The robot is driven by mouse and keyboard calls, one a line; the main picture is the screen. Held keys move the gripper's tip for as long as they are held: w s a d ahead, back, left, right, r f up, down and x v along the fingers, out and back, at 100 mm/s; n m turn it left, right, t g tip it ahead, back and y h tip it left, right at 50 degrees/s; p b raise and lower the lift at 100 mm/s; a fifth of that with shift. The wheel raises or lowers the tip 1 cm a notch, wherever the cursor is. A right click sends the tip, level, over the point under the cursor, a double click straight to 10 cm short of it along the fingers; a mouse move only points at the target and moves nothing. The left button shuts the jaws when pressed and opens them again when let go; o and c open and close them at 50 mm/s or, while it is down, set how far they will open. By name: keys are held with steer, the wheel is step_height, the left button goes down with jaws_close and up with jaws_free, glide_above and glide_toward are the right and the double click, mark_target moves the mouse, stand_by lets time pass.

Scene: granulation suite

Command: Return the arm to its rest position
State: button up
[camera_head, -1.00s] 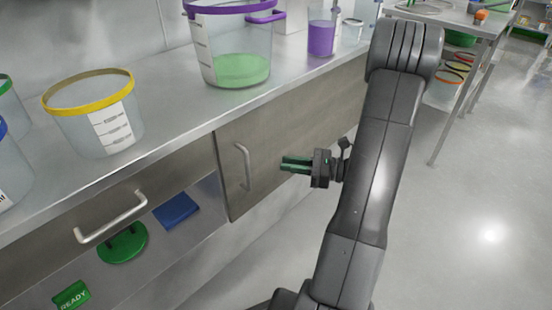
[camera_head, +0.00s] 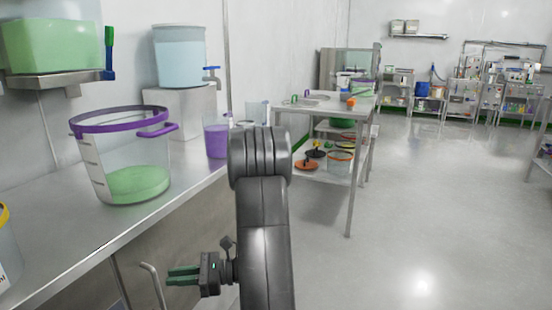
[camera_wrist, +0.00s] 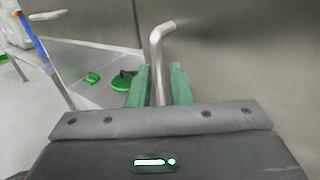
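My gripper (camera_head: 184,275) is at the lower left of my arm in the head view, pointing left toward the cabinet front. In the wrist view the handle (camera_wrist: 161,40) lines up with the gap between the fingers (camera_wrist: 160,72).
The steel counter (camera_head: 60,246) runs along the left, with a purple-rimmed bucket (camera_head: 136,160) of green material and a purple beaker (camera_head: 216,140). A steel table (camera_head: 335,104) stands ahead. The floor (camera_head: 430,210) on the right is clear.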

steer(key=shift+s+a+b, duration=0.15)
steer(key=shift+a+b, duration=0.05)
steer(key=shift+a, duration=0.9)
steer(key=shift+s+a+b, duration=0.15)
steer(key=shift+a, duration=0.9)
steer(key=shift+f, duration=0.1)
